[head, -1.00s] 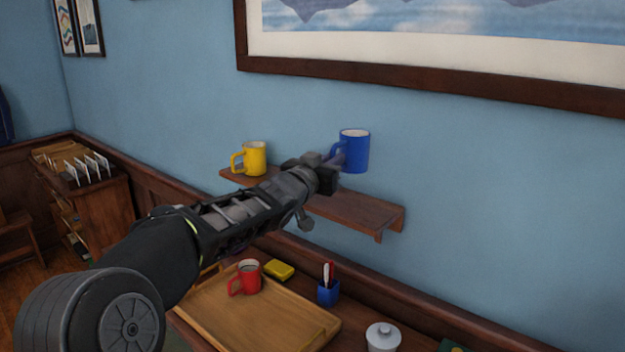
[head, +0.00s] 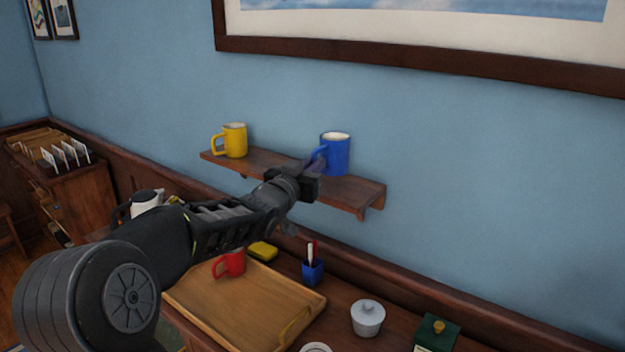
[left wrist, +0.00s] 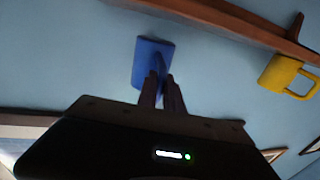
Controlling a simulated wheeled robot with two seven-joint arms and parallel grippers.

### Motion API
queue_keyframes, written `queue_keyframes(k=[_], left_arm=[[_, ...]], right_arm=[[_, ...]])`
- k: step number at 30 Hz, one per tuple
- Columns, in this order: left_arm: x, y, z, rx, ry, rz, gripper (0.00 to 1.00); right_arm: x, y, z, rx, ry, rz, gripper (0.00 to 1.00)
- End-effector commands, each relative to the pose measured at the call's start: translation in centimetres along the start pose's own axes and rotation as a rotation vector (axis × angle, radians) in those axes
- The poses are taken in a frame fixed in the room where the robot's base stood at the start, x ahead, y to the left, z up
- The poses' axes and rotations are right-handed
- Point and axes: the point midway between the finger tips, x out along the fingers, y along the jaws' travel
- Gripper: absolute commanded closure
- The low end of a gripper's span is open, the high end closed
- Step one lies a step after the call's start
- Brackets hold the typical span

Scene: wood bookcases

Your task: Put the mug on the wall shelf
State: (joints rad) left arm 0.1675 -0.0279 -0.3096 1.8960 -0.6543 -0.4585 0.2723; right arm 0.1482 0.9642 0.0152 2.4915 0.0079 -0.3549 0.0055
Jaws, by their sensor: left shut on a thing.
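The blue mug (head: 337,154) is upright at the wall shelf (head: 357,190), over its right half. My left gripper (head: 317,166) is shut on the blue mug's handle, on the mug's left side. I cannot tell whether the mug's base touches the board, as my gripper partly hides that spot. In the left wrist view the blue mug (left wrist: 152,64) is beyond the fingers (left wrist: 162,88), and the shelf (left wrist: 225,20) runs along the top. My right gripper is not in view.
A yellow mug (head: 234,140) stands on the shelf's left part.

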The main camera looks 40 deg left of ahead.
Motion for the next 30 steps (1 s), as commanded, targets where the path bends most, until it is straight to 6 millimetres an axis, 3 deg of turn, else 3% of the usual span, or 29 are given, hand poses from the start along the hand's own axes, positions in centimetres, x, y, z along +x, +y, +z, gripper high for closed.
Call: queue_keyframes(k=[5,14,25,26,30], left_arm=[[0.0,0.0,0.1,-0.001,0.003,0.000,1.00],[0.0,0.0,3.4,-0.001,0.002,-0.001,1.00],[0.0,0.0,3.9,0.000,0.004,-0.001,1.00],[0.0,0.0,4.0,0.000,0.001,-0.001,0.89],[0.0,0.0,3.9,0.000,0.001,-0.001,0.77]], right_arm=[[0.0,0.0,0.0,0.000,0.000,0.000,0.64],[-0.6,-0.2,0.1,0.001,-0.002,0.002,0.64],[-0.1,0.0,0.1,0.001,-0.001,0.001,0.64],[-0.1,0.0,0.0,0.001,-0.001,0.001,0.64],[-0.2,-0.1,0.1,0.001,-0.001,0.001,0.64]])
